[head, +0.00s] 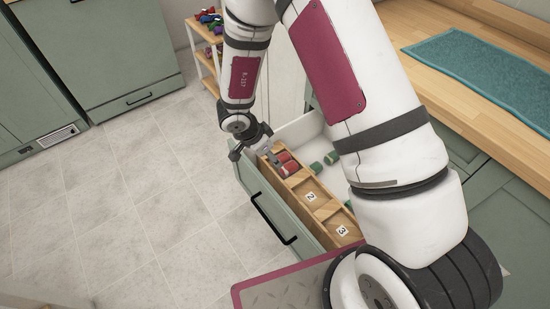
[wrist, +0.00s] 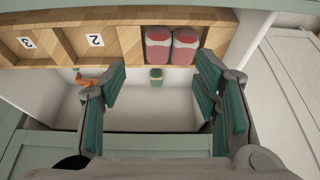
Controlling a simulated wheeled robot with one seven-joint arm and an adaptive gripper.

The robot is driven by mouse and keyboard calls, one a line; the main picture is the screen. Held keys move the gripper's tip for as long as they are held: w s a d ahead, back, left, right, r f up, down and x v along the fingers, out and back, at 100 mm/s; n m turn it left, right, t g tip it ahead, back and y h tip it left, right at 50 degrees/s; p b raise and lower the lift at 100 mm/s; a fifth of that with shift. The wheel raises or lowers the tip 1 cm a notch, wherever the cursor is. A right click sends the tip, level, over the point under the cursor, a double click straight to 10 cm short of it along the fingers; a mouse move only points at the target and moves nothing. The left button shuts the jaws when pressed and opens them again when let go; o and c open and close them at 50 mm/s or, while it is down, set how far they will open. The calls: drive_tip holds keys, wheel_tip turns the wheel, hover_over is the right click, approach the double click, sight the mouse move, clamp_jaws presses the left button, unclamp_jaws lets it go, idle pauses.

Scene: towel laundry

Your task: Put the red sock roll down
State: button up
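Two red sock rolls (wrist: 172,48) lie side by side in the end compartment of a wooden divider tray (wrist: 122,42). They also show in the head view (head: 287,164). The tray has compartments marked 2 and 3, which look empty, and sits in an open drawer (head: 262,213). My gripper (wrist: 160,92) is open, with its teal-padded fingers wide apart and nothing held between them. In the head view my gripper (head: 260,148) is over the drawer's far end, close to the red rolls.
Green rolls (head: 317,167) lie on the white drawer floor beside the tray; one shows in the wrist view (wrist: 156,78). An orange item (wrist: 90,79) is partly hidden by a finger. A wooden counter with a teal mat (head: 480,75) is right. A shelf (head: 205,45) stands behind.

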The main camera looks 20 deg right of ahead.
drive_tip(key=w+a+r+n+t+y, duration=0.1)
drive_tip(key=w+a+r+t+y, duration=0.15)
drive_tip(key=r, duration=0.45)
drive_tip(key=w+a+r+n+t+y, duration=0.1)
drive_tip(key=w+a+r+n+t, duration=0.1)
drive_tip(key=w+r, duration=0.3)
drive_tip(key=s+a+r+n+y, duration=0.2)
drive_tip(key=s+r+n, duration=0.1)
drive_tip(key=r, duration=0.5)
drive_tip(key=s+a+r+n+y, duration=0.2)
drive_tip(key=s+a+r+y, duration=0.1)
drive_tip(key=r, duration=0.6)
drive_tip(key=s+d+r+n+g, duration=0.1)
drive_tip(key=s+r+n, duration=0.15)
drive_tip(key=s, duration=0.45)
drive_tip(key=s+d+r+n+g, duration=0.1)
drive_tip(key=s+r+n, duration=0.1)
drive_tip(key=s+r, duration=0.35)
drive_tip(key=s+d+n+g+h, duration=0.1)
drive_tip(key=s+d, duration=0.4)
drive_tip(key=s, duration=0.5)
drive_tip(key=s+d+f+n+g+h, duration=0.1)
drive_tip(key=s+d+h, duration=0.2)
drive_tip(key=s+d, duration=0.3)
drive_tip(key=s, duration=0.4)
drive_tip(key=shift+d+f, duration=0.2)
drive_tip(key=shift+d, duration=0.1)
